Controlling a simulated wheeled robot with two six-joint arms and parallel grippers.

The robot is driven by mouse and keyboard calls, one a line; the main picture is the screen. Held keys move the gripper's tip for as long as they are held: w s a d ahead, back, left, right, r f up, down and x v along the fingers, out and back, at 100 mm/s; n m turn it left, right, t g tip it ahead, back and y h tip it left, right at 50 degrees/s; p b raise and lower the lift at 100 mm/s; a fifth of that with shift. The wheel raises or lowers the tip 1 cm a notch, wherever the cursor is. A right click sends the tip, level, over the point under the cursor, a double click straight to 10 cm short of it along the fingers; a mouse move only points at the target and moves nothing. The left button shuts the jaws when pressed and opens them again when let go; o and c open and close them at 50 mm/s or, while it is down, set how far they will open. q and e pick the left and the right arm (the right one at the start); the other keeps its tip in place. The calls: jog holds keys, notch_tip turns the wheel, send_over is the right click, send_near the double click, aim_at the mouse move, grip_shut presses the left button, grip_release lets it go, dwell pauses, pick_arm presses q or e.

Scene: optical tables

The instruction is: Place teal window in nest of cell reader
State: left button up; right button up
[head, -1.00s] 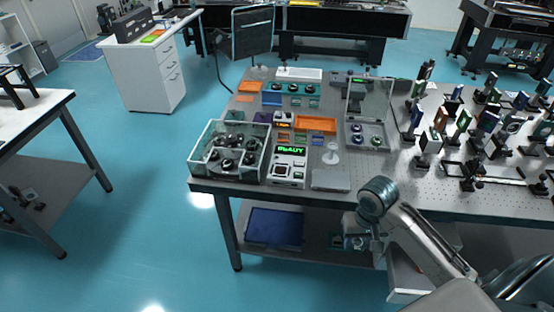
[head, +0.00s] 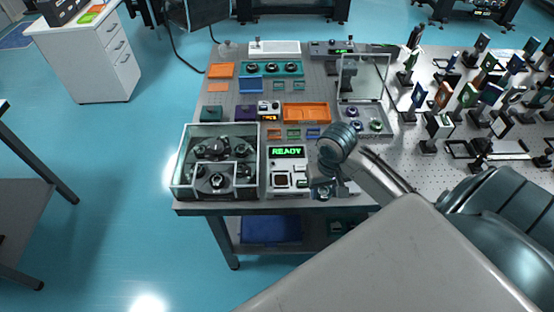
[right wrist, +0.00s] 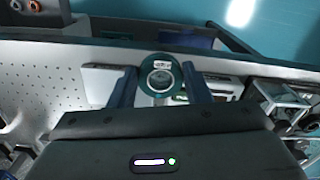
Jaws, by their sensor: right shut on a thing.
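The cell reader (head: 287,165) is a pale box with a green READY display, at the table's front edge in the head view. A dark square recess (head: 282,180) shows on its front part. My right gripper (head: 325,189) is just right of the reader, above the table's front edge. In the right wrist view its two fingers (right wrist: 160,84) are shut on the teal window (right wrist: 161,74), a teal ring around a clear round centre. In the head view the wrist and gripper mostly hide the window. My left gripper is not in view.
A clear-walled bin (head: 219,193) with several dark round mounts stands left of the reader. An orange tray (head: 306,112) and small coloured pieces lie behind it. Many posted optics fill the table's right side.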

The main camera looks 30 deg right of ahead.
jog(key=p, duration=0.3)
send_over(282, 181)
jog(key=s, duration=0.1)
jog(key=shift+d+f, duration=0.15)
jog(key=shift+f, duration=0.35)
jog(key=shift+w+a, duration=0.2)
jog(key=shift+w, duration=0.2)
jog(key=f, duration=0.1)
jog(key=f+p, duration=0.2)
jog(key=shift+w+f, duration=0.15)
jog(key=shift+w, duration=0.15)
jog(key=shift+s+f, duration=0.15)
jog(key=shift+f, duration=0.1)
jog(key=shift+f, duration=0.2)
jog(key=o, duration=1)
jog(key=shift+r, duration=0.15)
